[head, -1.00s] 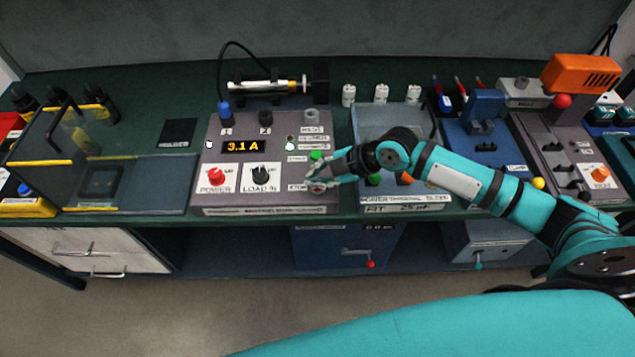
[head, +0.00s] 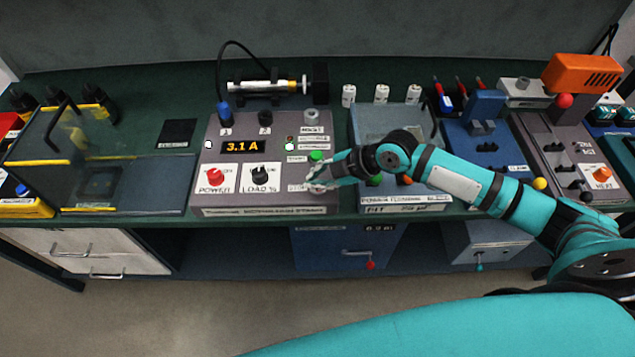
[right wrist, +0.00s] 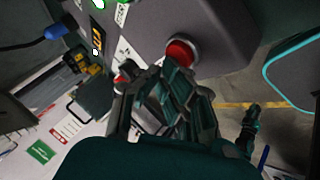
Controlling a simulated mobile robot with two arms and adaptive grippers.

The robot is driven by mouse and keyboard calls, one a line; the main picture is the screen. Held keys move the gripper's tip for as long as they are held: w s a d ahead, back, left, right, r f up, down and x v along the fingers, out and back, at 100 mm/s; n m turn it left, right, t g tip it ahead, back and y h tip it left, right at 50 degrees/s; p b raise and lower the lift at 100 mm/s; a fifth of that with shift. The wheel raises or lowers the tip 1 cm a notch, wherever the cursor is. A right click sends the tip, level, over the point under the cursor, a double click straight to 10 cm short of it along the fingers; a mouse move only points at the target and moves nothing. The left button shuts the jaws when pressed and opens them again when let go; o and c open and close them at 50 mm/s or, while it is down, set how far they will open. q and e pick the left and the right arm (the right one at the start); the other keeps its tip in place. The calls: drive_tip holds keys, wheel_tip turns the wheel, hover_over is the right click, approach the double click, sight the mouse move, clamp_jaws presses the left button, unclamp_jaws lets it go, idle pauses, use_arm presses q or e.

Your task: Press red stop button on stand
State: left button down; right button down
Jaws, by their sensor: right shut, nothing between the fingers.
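The grey stand (head: 265,197) is a control panel with a lit 3.1 A display (head: 243,147). The red stop button shows in the right wrist view (right wrist: 181,52), a round red cap in a pale ring on the panel. In the head view my right gripper (head: 318,184) largely hides it, beside the STOP label. My right gripper is shut and empty, with its fingertips (right wrist: 180,75) close to the button's near edge in the right wrist view. I cannot tell whether they touch it. My left gripper is not in view.
A green button (head: 316,155) sits just above my right fingers. A red POWER knob (head: 215,177) and a black LOAD knob (head: 261,176) are to the left.

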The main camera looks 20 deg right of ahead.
drive_tip(key=shift+f+b, duration=0.3)
drive_tip(key=shift+f, duration=0.1)
drive_tip(key=shift+r, duration=0.1)
idle(0.4)
drive_tip(key=shift+r+p, duration=0.85)
drive_tip(key=shift+r, duration=0.15)
wheel_tip(320, 180, up, 5)
drive_tip(key=p, duration=0.4)
idle(0.5)
